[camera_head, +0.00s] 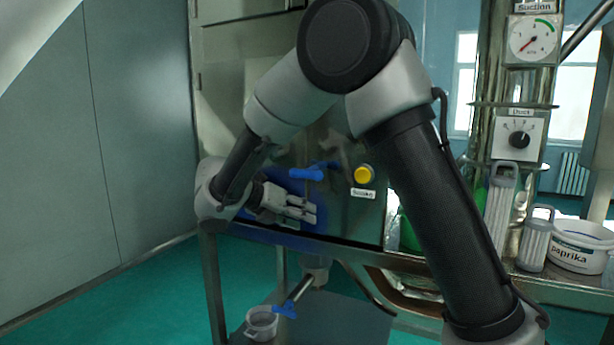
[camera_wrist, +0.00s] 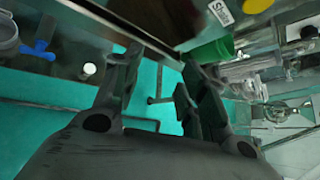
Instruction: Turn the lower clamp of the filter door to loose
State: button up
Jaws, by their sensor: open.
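A blue T-shaped clamp handle (camera_head: 306,174) shows on the front of the dark cabinet, with its bar about level and its stem pointing down. The filter door (camera_head: 273,183) is a dark blue panel, largely covered by my arm. My gripper (camera_head: 308,213) is open, just below the blue bar, its fingers pointing right close to the stem. I cannot tell whether a finger touches the stem.
A yellow button (camera_head: 364,174) sits right of the clamp. Below, a pipe carries a blue valve handle (camera_head: 285,311) near a clear cup (camera_head: 261,322). A green container (camera_wrist: 208,50) shows in the wrist view. A paprika tub (camera_head: 581,246) stands at right.

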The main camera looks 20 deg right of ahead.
aim_at(304, 175)
jog(key=w+a+r+n+t+h, duration=0.25)
jog(key=w+r+n, duration=0.25)
jog(key=r+n, duration=0.65)
jog(key=shift+n+t+h, duration=0.25)
jog(key=shift+n+t, duration=0.2)
jog(key=shift+n, duration=0.4)
jog(key=x, duration=0.2)
jog(key=f+x, duration=0.1)
jog(key=x, duration=0.5)
jog(key=shift+w+a+f, duration=0.1)
jog(key=shift+a+f, duration=0.05)
jog(key=shift+f, duration=0.3)
grip_shut()
